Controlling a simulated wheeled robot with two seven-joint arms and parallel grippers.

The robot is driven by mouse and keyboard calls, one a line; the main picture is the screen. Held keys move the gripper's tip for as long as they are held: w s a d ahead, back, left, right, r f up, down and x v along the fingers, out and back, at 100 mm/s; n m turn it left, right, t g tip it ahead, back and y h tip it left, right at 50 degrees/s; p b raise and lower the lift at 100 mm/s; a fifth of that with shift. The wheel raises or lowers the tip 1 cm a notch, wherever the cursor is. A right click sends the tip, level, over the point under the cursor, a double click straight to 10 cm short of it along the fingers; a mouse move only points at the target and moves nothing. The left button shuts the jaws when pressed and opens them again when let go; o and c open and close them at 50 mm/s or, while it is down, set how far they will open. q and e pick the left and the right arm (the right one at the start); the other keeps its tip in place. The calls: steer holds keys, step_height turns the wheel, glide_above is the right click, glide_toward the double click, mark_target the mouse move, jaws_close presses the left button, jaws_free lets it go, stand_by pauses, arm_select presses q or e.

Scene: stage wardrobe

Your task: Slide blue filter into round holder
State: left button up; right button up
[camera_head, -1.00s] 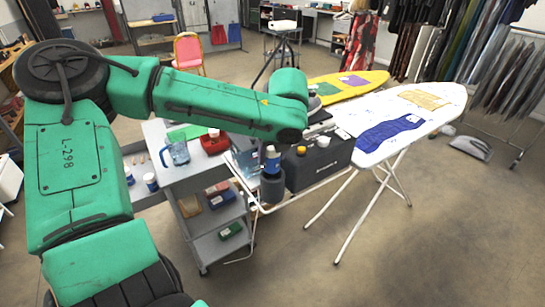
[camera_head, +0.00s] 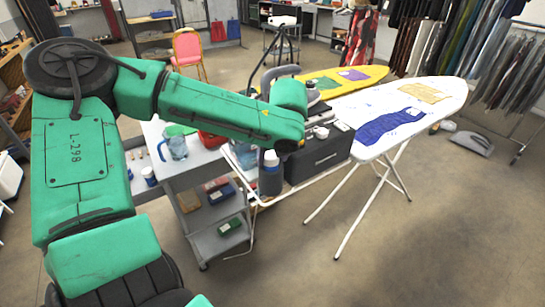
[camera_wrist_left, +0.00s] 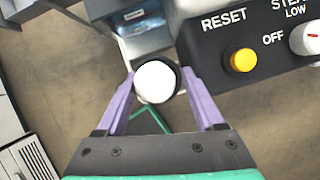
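The blue filter (camera_head: 271,158) is upright, with its white top and a little of its side showing in the head view. Its lower part is hidden inside the dark round holder (camera_head: 270,182). In the left wrist view the filter's round white top (camera_wrist_left: 155,82) sits between the lilac fingers of my left gripper (camera_wrist_left: 156,76), with a dark rim at its right. The fingers are close against both sides and look shut on it. In the head view the fingers are largely hidden by my left wrist. My right gripper is not in view.
A dark control box (camera_head: 318,155) stands right beside the holder; its yellow button (camera_wrist_left: 240,61) is close to my right-hand finger in the wrist view. A grey cart (camera_head: 215,215) with a clear jug (camera_head: 174,145) is at left. An ironing board (camera_head: 440,95) extends to the right.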

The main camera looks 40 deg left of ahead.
arm_select(q)
steer(key=shift+s+d+f+g, duration=0.1)
steer(key=shift+s+f+g, duration=0.2)
steer(key=shift+s+f, duration=0.3)
steer(key=shift+w+r, duration=0.15)
steer(key=p+v, duration=0.1)
steer(key=v, duration=1.4)
steer(key=shift+r, duration=0.15)
steer(key=shift+w, duration=0.15)
